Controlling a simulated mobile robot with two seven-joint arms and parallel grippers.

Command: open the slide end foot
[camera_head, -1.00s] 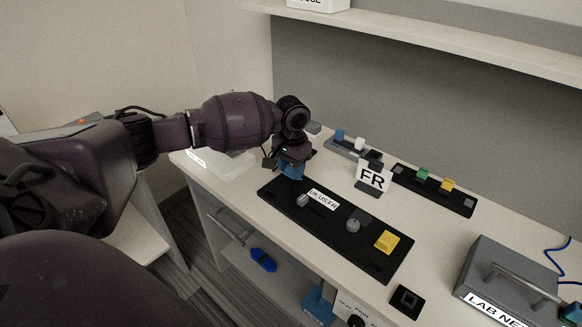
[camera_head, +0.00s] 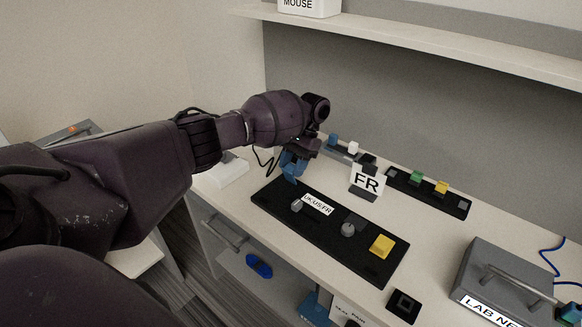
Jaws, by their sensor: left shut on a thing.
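The black panel (camera_head: 328,243) lies on the bench with a label strip reading "UK US FR" (camera_head: 317,204), grey knobs (camera_head: 347,229) and a yellow block (camera_head: 382,246). My left gripper (camera_head: 292,173), with blue showing at its jaws, reaches down to the panel's far left end. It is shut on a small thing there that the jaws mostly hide. I cannot tell that thing's shape, nor clearly make out the slide end foot. My right gripper is not in view.
An "FR" sign (camera_head: 367,182) stands behind the panel. A black strip with coloured blocks (camera_head: 427,194) lies at the back. A grey "LAB NE…" box (camera_head: 508,275) stands at the right. A white box (camera_head: 222,173) is left of the gripper. A shelf (camera_head: 430,50) runs above.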

